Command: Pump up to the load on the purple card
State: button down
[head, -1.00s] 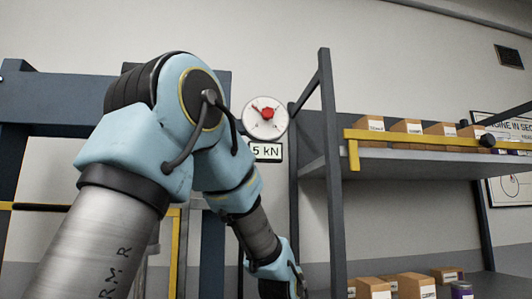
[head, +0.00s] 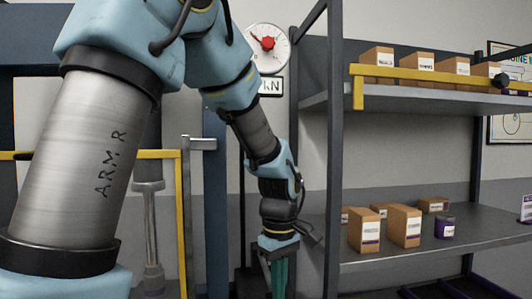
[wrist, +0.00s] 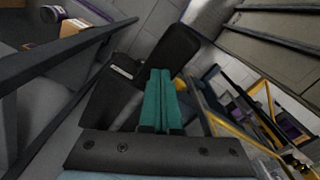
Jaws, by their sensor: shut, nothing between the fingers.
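The round white gauge (head: 267,45) with a red centre hangs at the upper middle; its needle reading is too small to tell. A kN plate (head: 271,86) sits below it, partly hidden by my arm. A white and purple card (head: 526,208) is cut off at the right edge, its text unreadable. My gripper (head: 279,284) points down beside the shelf post, its teal fingers shut and empty. In the wrist view, the fingers (wrist: 161,96) reach toward a black block-like part (wrist: 172,50); contact cannot be told. No pump lever is clearly identifiable.
A blue press frame with a metal cylinder (head: 151,235) and yellow guard (head: 182,215) stands left, partly behind my arm. Right, a grey shelf (head: 400,258) holds cardboard boxes and a purple tin (head: 444,228). Its dark post (head: 335,150) stands close to my gripper.

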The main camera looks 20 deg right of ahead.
notch_tip(320, 180, up, 8)
jog(key=p, duration=0.2)
jog(key=shift+r+p, duration=0.15)
jog(key=shift+p, duration=0.2)
jog(key=shift+f+b, duration=0.65)
jog(key=shift+f, duration=0.35)
jog(key=shift+f, duration=0.15)
jog(key=shift+f+b, duration=0.7)
jog(key=shift+f, duration=0.3)
dwell(0.6)
jog(key=shift+f+b, duration=0.65)
jog(key=shift+f, duration=0.6)
